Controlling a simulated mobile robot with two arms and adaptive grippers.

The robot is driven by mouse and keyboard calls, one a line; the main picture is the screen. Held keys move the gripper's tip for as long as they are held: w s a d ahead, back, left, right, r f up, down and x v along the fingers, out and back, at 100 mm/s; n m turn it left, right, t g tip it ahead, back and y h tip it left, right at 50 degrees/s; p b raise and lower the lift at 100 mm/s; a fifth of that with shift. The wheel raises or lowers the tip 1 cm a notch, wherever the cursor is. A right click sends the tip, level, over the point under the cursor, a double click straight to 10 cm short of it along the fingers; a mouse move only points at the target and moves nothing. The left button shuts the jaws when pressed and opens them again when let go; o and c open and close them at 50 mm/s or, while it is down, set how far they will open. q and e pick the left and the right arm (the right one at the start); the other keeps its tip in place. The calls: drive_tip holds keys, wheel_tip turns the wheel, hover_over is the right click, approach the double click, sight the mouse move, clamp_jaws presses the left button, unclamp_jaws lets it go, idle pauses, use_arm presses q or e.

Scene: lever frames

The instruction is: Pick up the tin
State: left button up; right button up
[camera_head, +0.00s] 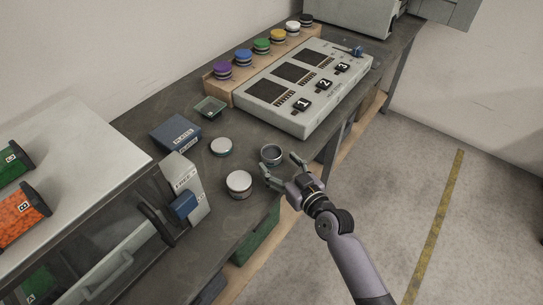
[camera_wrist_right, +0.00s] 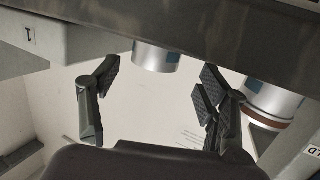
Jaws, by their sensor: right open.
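An open grey tin (camera_head: 271,155) stands upright near the table's front edge in the head view. A white-lidded tin (camera_head: 238,184) stands to its lower left, and a flatter white-topped one (camera_head: 221,147) to its left. My right gripper (camera_head: 280,165) is open and empty, its fingertips beside the open tin; I cannot tell if they touch it. In the right wrist view, a silver cylinder with a blue patch (camera_wrist_right: 155,57) shows beyond and between the spread fingers (camera_wrist_right: 157,78), and another silver cylinder (camera_wrist_right: 272,103) is right of them. My left gripper is out of view.
A numbered control panel (camera_head: 306,88) and a wooden rack with several coloured round caps (camera_head: 262,46) stand behind. A small green tray (camera_head: 210,107) and blue box (camera_head: 175,133) lie left. A lever box (camera_head: 186,189) and large machine (camera_head: 75,165) stand at the left.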

sight(271, 155)
drive_tip(key=shift+d+x, duration=0.2)
drive_tip(key=shift+x, duration=2.7)
drive_tip(key=shift+w+r, duration=0.15)
drive_tip(key=shift+r, duration=0.05)
drive_tip(key=shift+c, duration=0.2)
drive_tip(key=c, duration=1.2)
drive_tip(key=shift+c, duration=0.4)
drive_tip(key=shift+r, duration=0.1)
